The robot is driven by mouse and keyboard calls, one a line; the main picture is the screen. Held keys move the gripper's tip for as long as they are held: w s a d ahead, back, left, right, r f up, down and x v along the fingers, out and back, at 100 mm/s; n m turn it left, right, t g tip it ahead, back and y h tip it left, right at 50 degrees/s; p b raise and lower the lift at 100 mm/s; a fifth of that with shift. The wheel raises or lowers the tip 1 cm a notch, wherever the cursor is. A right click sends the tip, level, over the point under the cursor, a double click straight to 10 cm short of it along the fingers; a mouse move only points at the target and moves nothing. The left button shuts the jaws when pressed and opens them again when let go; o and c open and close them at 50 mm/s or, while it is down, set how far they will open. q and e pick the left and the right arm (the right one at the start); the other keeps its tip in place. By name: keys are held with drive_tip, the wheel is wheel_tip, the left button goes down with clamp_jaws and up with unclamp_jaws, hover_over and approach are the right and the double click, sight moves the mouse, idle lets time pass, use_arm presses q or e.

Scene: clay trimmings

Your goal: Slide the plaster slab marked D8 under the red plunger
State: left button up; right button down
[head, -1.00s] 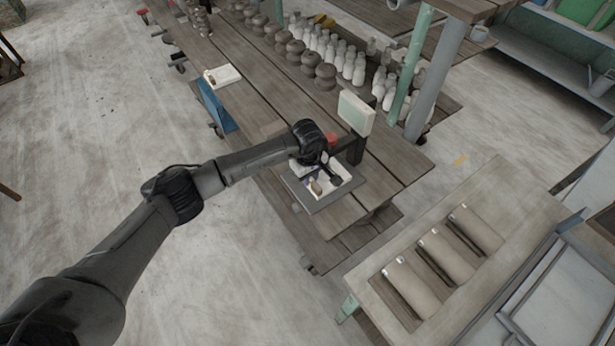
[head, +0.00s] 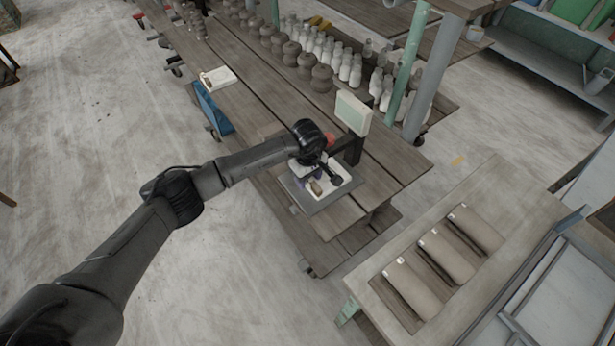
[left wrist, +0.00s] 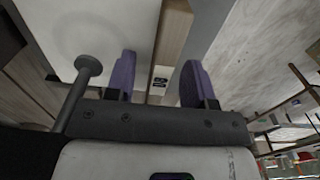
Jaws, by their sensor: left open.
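A red part (head: 330,139), likely the plunger, shows beside the dark post of the stand with the pale display, largely hidden by my left arm. My left gripper (head: 314,176) is over a grey-rimmed tray (head: 322,205) with a white inside at the table's near end. A small tan piece (head: 316,188) is at the tray. In the left wrist view the purple fingers (left wrist: 155,82) are apart, with a narrow tan strip and small dark-marked labels (left wrist: 160,76) showing between them. I cannot read D8 anywhere or tell which thing is the slab. My right gripper is out of view.
The display (head: 353,112) stands close behind my left wrist. A white slab-like item (head: 217,77) lies farther along the table. Several grey and white bottles (head: 325,48) line the far side. Three labelled brown slabs (head: 447,257) lie on the side table at right.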

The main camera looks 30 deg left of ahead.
use_arm(q)
drive_tip(key=shift+r, duration=0.1)
drive_tip(key=shift+r+p, duration=0.35)
drive_tip(key=shift+r, duration=0.1)
wheel_tip(320, 180, up, 6)
drive_tip(key=p, duration=0.4)
drive_tip(key=shift+r, duration=0.25)
drive_tip(key=shift+r+p, duration=0.3)
drive_tip(key=shift+r, duration=0.1)
drive_tip(key=shift+r, duration=0.1)
